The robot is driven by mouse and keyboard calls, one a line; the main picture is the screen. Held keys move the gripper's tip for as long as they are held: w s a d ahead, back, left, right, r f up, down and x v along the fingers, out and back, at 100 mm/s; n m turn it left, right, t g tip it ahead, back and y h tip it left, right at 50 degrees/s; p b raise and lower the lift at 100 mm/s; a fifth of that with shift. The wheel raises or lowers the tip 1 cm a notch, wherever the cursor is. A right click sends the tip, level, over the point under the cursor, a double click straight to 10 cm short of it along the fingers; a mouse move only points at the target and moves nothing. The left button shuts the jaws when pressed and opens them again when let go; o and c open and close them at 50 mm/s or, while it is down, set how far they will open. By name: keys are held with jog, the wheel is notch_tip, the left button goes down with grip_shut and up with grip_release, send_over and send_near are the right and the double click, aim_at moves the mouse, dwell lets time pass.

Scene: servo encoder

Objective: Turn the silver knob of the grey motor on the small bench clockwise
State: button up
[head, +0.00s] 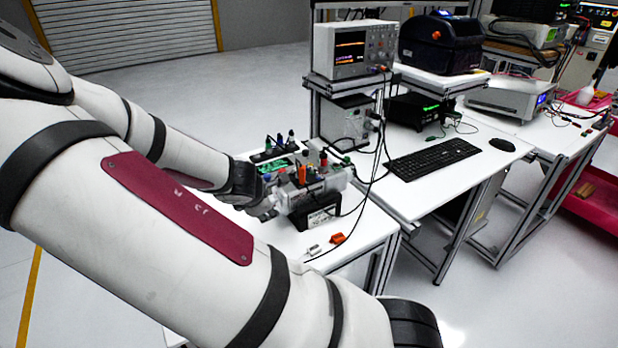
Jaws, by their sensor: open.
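The grey motor (338,183) sits in a black stand with a white label (322,216) on the small white bench (275,243). Several coloured plugs or terminals stand on and around it, among them an orange one. My gripper (266,207) is at the motor's left end, its dark wrist coming in from the left. It is small in the head view. The fingers are open around or beside that end; I cannot tell which, or whether they touch. The silver knob is not clearly distinguishable there and is at least partly hidden by my gripper.
An orange connector (338,238) and a small pale one (312,250) lie near the bench's front edge. Behind the motor is a green board (276,165) with upright connectors. Black cables run from the motor's right side. A keyboard (433,159) lies on the adjoining desk.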

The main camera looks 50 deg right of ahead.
jog(key=shift+r+g+p, duration=0.15)
jog(key=shift+g+p, duration=0.25)
jog(key=shift+w+d+n+g+y+p, duration=0.1)
jog(key=shift+w+n+g+y+p, duration=0.15)
jog(key=shift+g+p, duration=0.3)
jog(key=shift+n+g+y+p, duration=0.15)
jog(key=shift+g+y+p, duration=0.2)
jog(key=shift+g, duration=0.4)
